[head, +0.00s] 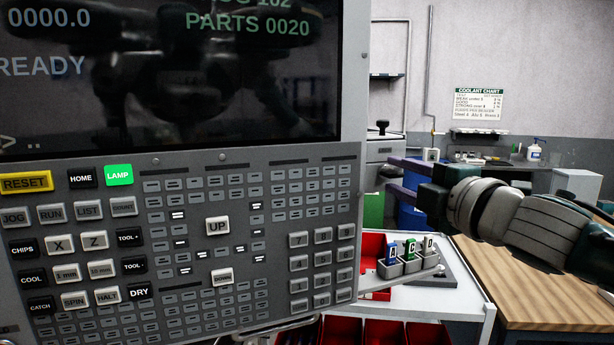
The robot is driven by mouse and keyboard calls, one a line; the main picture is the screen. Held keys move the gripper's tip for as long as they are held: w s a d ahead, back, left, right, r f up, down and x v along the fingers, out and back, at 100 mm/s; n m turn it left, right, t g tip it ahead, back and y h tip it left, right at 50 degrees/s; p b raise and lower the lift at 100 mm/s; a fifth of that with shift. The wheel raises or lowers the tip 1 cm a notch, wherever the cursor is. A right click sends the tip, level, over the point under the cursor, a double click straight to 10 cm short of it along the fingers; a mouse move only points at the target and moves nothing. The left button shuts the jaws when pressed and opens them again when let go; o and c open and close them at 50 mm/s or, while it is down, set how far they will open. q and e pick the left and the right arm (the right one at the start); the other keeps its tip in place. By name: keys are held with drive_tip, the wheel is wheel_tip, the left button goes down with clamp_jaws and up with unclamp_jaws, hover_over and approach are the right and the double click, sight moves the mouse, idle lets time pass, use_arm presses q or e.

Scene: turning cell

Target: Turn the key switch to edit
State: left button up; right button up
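The machine's control panel (255,185) fills the left and middle of the head view, with a dark screen (150,90) above rows of keys. I do not see a key switch on the part of the panel in view; the panel's lower edge and left side run out of the picture. My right gripper (391,174) is to the right of the panel, pointing left towards its right edge. Its two dark fingers are apart with nothing seen between them. It appears clear of the panel. My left gripper is out of view.
A white cart (440,300) with red bins (385,333) and small labelled holders (410,262) stands below my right arm. A wooden bench top (530,285) is at the right. A back counter with a bottle (535,150) and a coolant chart (479,104) are farther off.

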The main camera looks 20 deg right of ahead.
drive_tip(key=s+b, duration=0.2)
drive_tip(key=s, duration=0.8)
drive_tip(key=shift+a, duration=0.15)
